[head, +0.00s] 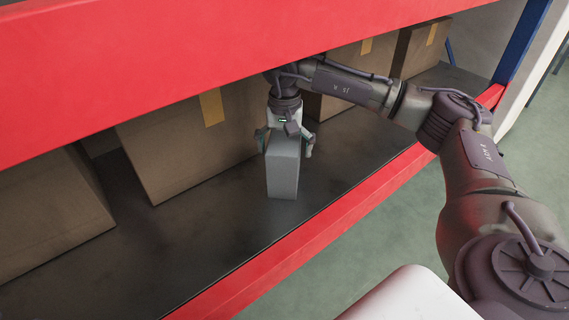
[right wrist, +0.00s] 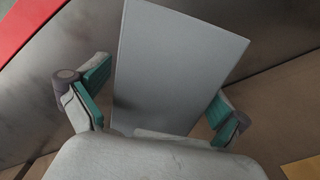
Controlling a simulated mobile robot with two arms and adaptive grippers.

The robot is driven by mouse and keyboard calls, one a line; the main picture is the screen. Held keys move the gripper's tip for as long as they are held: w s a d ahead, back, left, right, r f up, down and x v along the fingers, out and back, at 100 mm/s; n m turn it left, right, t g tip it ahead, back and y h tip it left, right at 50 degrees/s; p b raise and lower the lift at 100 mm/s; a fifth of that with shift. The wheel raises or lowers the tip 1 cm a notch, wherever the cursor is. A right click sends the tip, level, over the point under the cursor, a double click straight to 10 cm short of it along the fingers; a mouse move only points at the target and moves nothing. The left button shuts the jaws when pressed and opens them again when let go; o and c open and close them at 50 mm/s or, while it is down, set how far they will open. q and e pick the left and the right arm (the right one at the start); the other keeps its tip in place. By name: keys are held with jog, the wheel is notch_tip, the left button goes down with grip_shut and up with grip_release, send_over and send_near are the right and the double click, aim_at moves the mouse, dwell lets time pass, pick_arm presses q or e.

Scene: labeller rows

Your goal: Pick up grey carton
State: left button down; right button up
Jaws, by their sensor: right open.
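The grey carton (head: 283,170) stands upright on the dark shelf, near its front edge. In the right wrist view the carton (right wrist: 172,65) fills the middle, between the two fingers. My right gripper (head: 285,146) is at the top of the carton, coming from above, with one finger on each side. In the right wrist view the right gripper (right wrist: 160,105) is open, and a gap shows beside the left finger; whether the right finger touches cannot be told. My left gripper is not in view.
Brown cardboard boxes (head: 185,145) stand along the back of the shelf (head: 225,215). A red beam (head: 200,65) crosses above, and a red front rail (head: 330,225) edges the shelf. Bare shelf lies left and right of the carton.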

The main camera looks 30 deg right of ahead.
jog(key=shift+c, duration=0.3)
jog(key=c, duration=1.6)
jog(key=shift+c, duration=1)
jog(key=shift+r, duration=0.15)
